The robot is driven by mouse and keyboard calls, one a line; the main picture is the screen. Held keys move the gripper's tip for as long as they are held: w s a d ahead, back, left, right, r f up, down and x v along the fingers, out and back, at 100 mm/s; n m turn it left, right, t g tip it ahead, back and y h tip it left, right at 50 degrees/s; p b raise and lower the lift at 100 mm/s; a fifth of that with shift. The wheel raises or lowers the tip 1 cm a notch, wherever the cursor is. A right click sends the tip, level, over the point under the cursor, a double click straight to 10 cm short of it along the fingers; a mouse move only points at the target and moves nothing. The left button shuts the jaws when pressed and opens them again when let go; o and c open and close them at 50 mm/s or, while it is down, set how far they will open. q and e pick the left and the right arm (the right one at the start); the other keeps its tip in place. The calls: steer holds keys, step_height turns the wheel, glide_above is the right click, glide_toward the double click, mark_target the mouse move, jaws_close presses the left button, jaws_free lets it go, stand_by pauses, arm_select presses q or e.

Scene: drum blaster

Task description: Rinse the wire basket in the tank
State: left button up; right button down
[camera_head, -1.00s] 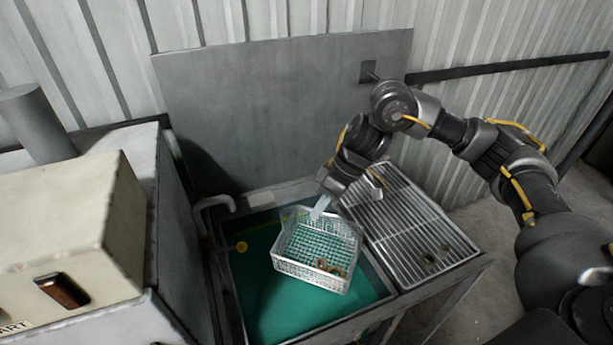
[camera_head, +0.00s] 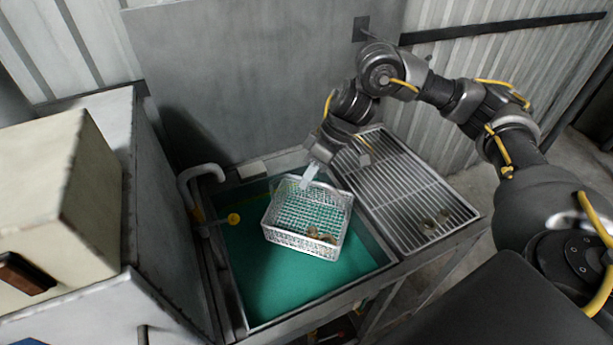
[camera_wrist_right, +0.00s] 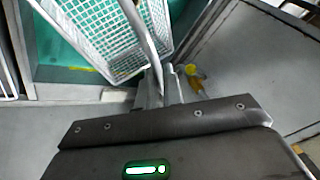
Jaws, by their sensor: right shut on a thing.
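The wire basket (camera_head: 305,219) is a light metal mesh box with a few small brownish parts (camera_head: 320,236) in its near right corner. It is over the tank (camera_head: 243,313), which has a green interior. Whether its bottom touches the liquid I cannot tell. My right gripper (camera_head: 310,172) is shut on the basket at its far side. In the right wrist view the basket (camera_wrist_right: 112,38) hangs beyond the gripper (camera_wrist_right: 160,88), with a curved metal handle running to the fingers. My left gripper is not in view.
A slatted drain rack (camera_head: 400,190) stands right of the tank, with a few small parts on it. A flat panel rises behind.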

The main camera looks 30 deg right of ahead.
step_height(320, 180, down, 21)
steer(key=b, duration=1.2)
steer(key=shift+f+b, duration=0.35)
steer(key=shift+f, duration=0.75)
steer(key=shift+f, duration=0.7)
steer(key=shift+r, duration=0.15)
stand_by(0.4)
steer(key=shift+r+p, duration=0.75)
steer(key=shift+p, duration=0.35)
steer(key=shift+f, duration=0.2)
